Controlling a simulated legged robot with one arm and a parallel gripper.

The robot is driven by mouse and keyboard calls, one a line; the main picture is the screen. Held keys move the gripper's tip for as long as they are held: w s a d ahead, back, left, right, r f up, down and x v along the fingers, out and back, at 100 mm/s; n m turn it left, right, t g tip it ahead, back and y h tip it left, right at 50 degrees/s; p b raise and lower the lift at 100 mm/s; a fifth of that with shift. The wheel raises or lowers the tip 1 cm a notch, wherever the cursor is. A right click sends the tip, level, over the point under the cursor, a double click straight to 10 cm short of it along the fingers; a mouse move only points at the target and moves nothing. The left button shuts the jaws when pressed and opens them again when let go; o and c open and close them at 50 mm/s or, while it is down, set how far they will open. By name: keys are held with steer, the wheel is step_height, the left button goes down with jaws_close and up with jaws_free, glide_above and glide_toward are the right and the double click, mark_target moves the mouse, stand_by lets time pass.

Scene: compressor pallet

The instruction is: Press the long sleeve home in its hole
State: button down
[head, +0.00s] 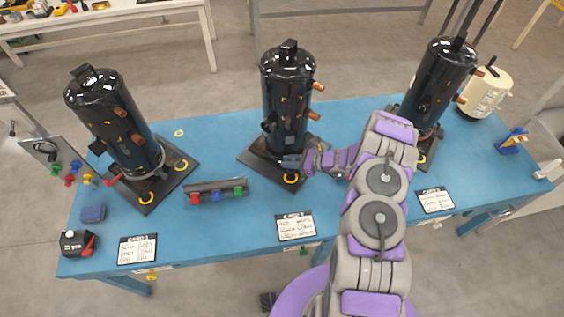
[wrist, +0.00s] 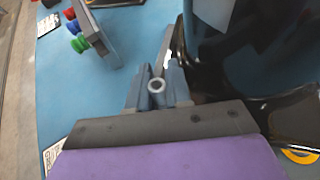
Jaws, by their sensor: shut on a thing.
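My gripper (head: 292,161) reaches in low at the front of the middle black compressor (head: 288,90), close to its dark base plate (head: 258,172). The compressor's dark body (wrist: 215,60) is just to the right of the fingers there. The hole is hidden, and I cannot tell whether the sleeve's far end is in it. In the head view the sleeve is too small or hidden to make out.
A dark rack with red, green and blue pieces (head: 217,191) lies left of the middle base plate on the blue table (head: 225,235). Black compressors stand at left (head: 115,120) and right (head: 438,80). A label card (head: 295,226) lies at the front edge. The table between them is mostly clear.

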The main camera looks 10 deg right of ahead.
steer(key=shift+d, duration=1)
steer(key=shift+a+b, duration=0.35)
steer(key=shift+a, duration=1.4)
steer(key=shift+d+f, duration=0.1)
steer(key=shift+d, duration=0.85)
steer(key=shift+a+f, duration=0.3)
steer(key=shift+a, duration=0.45)
steer(key=shift+d+r, duration=0.2)
steer(key=shift+d, duration=0.35)
steer(key=shift+a, duration=0.1)
steer(key=shift+a+b, duration=0.3)
steer(key=shift+b, duration=0.05)
